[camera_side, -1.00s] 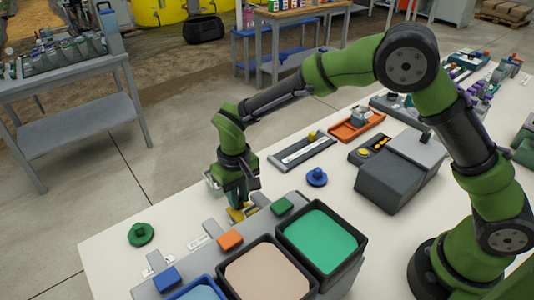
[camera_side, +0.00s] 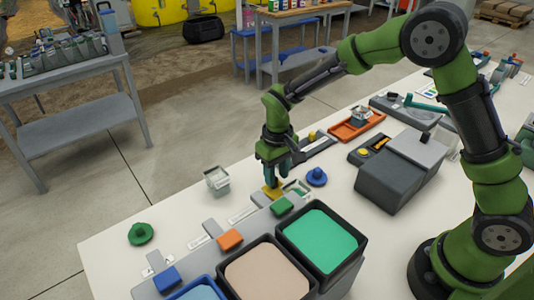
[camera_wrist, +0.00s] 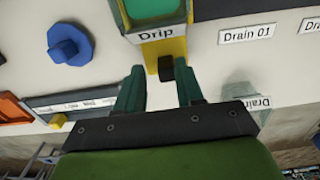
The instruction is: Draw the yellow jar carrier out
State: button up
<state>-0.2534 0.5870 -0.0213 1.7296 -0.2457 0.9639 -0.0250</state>
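The yellow jar carrier (camera_wrist: 178,50) shows in the wrist view as a yellow strip beside the green block marked "Drip" (camera_wrist: 156,35). A black knob (camera_wrist: 166,68) stands on its near end. In the side view the carrier (camera_side: 272,191) is a small yellow patch beside the green block (camera_side: 282,206), directly under my gripper (camera_side: 276,180). In the wrist view my gripper (camera_wrist: 160,88) is open, its two green fingers apart with the knob between and slightly beyond their tips. No contact is visible. How far the carrier reaches under the block is hidden.
A clear jar-like container (camera_side: 217,180) stands left of my gripper. A blue knobbed disc (camera_side: 317,177) lies to the right. A green knobbed disc (camera_side: 141,234) lies at the left.

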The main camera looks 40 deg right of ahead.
jog(key=shift+o, duration=0.7)
jog(key=shift+a, duration=0.1)
jog(key=shift+r, duration=0.2)
notch_tip(320, 180, up, 16)
jog(key=shift+r, duration=0.25)
